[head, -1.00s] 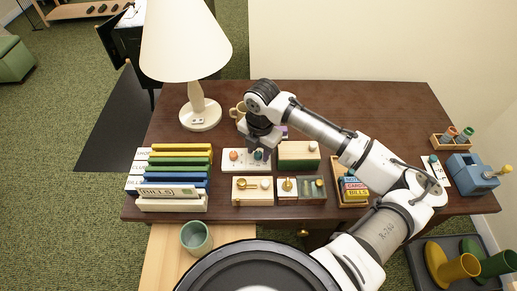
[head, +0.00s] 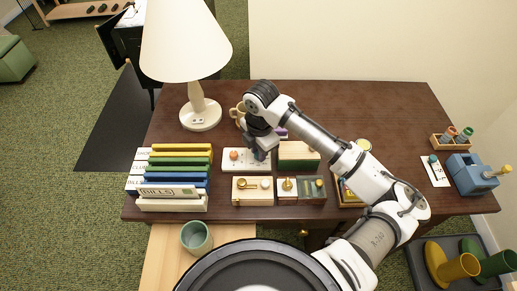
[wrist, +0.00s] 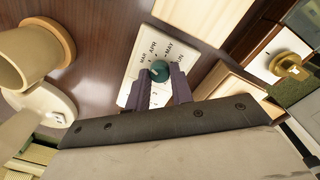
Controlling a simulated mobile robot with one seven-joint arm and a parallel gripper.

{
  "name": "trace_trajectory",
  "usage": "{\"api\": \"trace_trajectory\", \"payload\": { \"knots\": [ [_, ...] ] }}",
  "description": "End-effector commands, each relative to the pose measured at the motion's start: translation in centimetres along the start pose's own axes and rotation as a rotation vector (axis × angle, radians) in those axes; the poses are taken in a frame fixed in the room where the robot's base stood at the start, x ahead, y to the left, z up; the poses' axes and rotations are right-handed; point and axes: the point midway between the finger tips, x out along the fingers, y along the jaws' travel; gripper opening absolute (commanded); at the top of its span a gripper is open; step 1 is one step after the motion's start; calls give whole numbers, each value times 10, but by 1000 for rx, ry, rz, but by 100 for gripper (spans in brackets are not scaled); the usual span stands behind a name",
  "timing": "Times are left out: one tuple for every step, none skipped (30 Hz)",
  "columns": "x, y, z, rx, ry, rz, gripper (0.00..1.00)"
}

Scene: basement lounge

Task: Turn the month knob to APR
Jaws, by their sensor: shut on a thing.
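The month knob (wrist: 159,70) is a round teal knob on a white panel (head: 240,167) on the desk. In the wrist view the panel shows MAR, APR, MAY and JUN printed around the knob. My gripper (wrist: 161,80) is shut on the knob, with one purple-grey finger on each side of it. A small pale mark shows on the knob, but I cannot tell which month it points to. In the head view my gripper (head: 260,153) is over the panel's right part and mostly hides the knob.
An orange knob (head: 233,155) sits on the panel's left part. A lamp (head: 199,112) and a mug (head: 238,113) stand behind. The desk's back right is clear.

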Motion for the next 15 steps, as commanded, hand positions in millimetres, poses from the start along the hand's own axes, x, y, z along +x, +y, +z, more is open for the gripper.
{"api": "trace_trajectory", "payload": {
  "knots": [
    [0, 1, -1, 39, 1, 2, 0],
    [-1, 1, -1, 65, 0, 3, 0],
    [0, 1, -1, 98, -1, 3, 0],
    [0, 1, -1, 122, -3, 3, 0],
    [0, 1, -1, 147, -4, 2, 0],
    [0, 1, -1, 178, -5, 2, 0],
    [0, 1, -1, 201, -6, 3, 0],
    [-1, 1, -1, 223, -8, 3, 0],
    [-1, 1, -1, 251, -9, 2, 0],
    [-1, 1, -2, 270, -9, 2, 0],
    [0, 1, -2, 289, -10, 2, 0],
    [-1, 1, -1, 313, -13, 2, 0],
    [-1, 1, -1, 329, -14, 2, 0],
    [-1, 1, -1, 345, -14, 2, 0],
    [-1, 1, -1, 363, -14, 2, 0]
  ]
}}
